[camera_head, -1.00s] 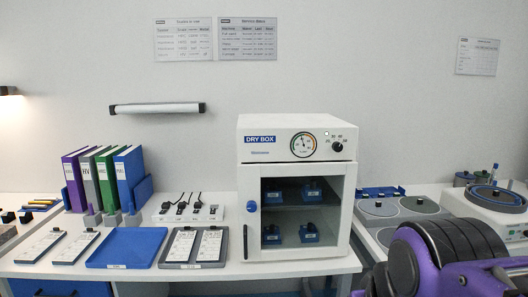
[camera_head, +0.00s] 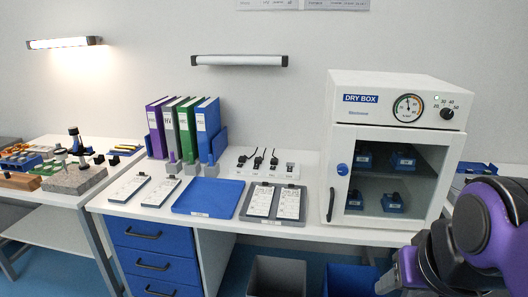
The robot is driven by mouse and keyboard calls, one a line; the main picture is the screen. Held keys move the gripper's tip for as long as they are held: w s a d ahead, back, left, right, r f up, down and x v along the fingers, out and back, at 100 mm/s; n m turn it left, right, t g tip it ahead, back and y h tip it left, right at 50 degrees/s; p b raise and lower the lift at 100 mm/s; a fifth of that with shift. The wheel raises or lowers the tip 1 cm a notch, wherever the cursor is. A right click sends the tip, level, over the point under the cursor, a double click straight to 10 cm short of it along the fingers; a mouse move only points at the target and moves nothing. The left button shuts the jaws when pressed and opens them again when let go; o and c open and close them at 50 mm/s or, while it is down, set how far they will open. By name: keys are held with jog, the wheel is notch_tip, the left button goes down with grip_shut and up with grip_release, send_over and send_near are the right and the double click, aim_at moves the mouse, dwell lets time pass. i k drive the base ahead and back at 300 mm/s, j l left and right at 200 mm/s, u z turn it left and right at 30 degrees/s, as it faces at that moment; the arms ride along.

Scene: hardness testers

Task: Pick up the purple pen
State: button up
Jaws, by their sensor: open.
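Some small thin items, yellow and dark (camera_head: 126,148), lie at the back of the left table, too small to tell apart. My purple and black arm fills the lower right corner, in front of the dry box's right side. No gripper fingertips can be made out there.
The left table (camera_head: 95,203) holds a stone block (camera_head: 74,180) and small tools. Open bins (camera_head: 277,275) stand under the desk.

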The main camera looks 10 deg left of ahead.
aim_at(173, 156)
jog(key=i+j+u, duration=0.1)
jog(key=j, duration=0.35)
jog(key=i+j, duration=0.25)
jog(key=j, duration=0.2)
jog(key=i+j+u, duration=0.15)
jog(key=j, duration=0.35)
jog(key=i+j+u, duration=0.1)
jog(key=i+j, duration=0.15)
jog(key=j, duration=0.15)
jog(key=i+j, duration=0.2)
jog(key=j, duration=0.25)
jog(key=i+j+u, duration=0.15)
jog(key=j, duration=0.25)
jog(key=i+j+z, duration=0.3)
jog(key=j, duration=0.25)
jog(key=j+z, duration=0.1)
jog(key=j, duration=0.15)
